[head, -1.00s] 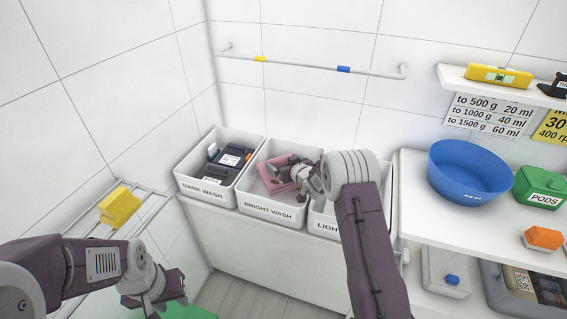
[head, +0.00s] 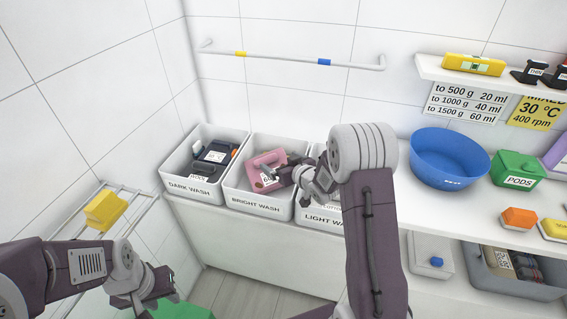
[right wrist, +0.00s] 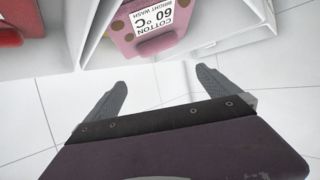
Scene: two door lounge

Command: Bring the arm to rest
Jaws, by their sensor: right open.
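My right gripper (head: 272,173) is open and empty. In the head view it lies in front of the BRIGHT WASH bin (head: 255,203), over its right part. A pink folded cloth (head: 264,161) with a label lies in that bin. In the right wrist view, the open fingers (right wrist: 162,82) are apart from the pink cloth (right wrist: 150,42), whose label reads COTTON 60 °C BRIGHT WASH. My left gripper (head: 160,288) is low at the left, near a green thing at the bottom edge; its jaw gap is not clear.
The DARK WASH bin (head: 191,190) holds dark items. The LIGHT WASH bin (head: 318,217) is partly hidden by my right arm. A blue bowl (head: 450,160) and a green PODS box (head: 517,168) stand on the counter at right. A rack (head: 135,208) holds a yellow block (head: 105,210).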

